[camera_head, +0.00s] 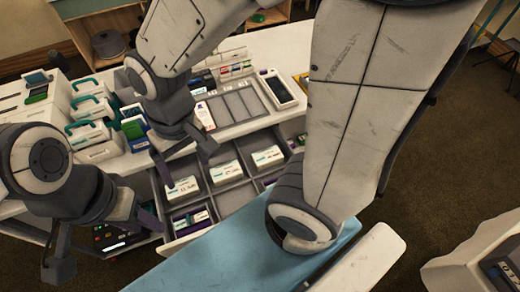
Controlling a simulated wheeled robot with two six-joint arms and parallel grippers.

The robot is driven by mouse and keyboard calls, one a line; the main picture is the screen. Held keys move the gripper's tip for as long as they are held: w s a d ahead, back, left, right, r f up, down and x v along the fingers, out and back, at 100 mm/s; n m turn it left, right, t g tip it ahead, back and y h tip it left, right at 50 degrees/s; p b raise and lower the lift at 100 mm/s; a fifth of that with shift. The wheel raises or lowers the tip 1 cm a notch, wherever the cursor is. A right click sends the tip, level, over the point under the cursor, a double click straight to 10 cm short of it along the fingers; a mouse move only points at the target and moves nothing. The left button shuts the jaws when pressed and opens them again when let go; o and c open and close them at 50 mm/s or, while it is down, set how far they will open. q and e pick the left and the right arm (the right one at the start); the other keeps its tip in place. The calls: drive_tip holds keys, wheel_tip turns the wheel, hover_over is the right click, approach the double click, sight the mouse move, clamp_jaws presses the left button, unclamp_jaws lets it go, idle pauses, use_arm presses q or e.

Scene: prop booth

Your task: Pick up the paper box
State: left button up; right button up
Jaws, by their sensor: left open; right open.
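Several small white label-marked boxes, which look like paper boxes, sit in the compartments of an open drawer (235,200). One box (183,188) is at the left, a second box (226,172) in the middle and a third box (267,156) further right. I cannot tell which one the task means. My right gripper (187,163) is open and empty, pointing down over the drawer's left side, close to the left box. Contact cannot be judged. My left gripper (104,240) is open and empty, left of the drawer, its fingers spread.
The white counter (270,42) behind the drawer holds a grey divided tray (232,106), a phone-like device (277,89) and teal-handled cases (92,107) at left. A blue surface (230,255) lies in front. My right arm hides part of the drawer's right side.

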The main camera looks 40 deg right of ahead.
drive_tip(key=w+d+f+m+b, duration=0.2)
drive_tip(key=w+d+f+m, duration=0.5)
drive_tip(key=w+f, duration=0.1)
drive_tip(key=m+b, duration=0.3)
drive_tip(key=m, duration=1.2)
hover_over(268, 155)
drive_tip(key=shift+t, duration=0.3)
wheel_tip(268, 155, down, 18)
drive_tip(key=shift+s+r, duration=0.1)
drive_tip(key=shift+r, duration=0.1)
wheel_tip(268, 155, down, 5)
drive_tip(key=shift+s+d+b, duration=0.15)
drive_tip(key=shift+b, duration=0.35)
drive_tip(key=f, duration=0.2)
drive_tip(key=f+b, duration=0.1)
drive_tip(key=f, duration=0.3)
drive_tip(key=shift+w+a, duration=0.25)
drive_tip(key=shift+a, duration=0.05)
drive_tip(key=shift+r, duration=0.1)
drive_tip(key=c, duration=0.6)
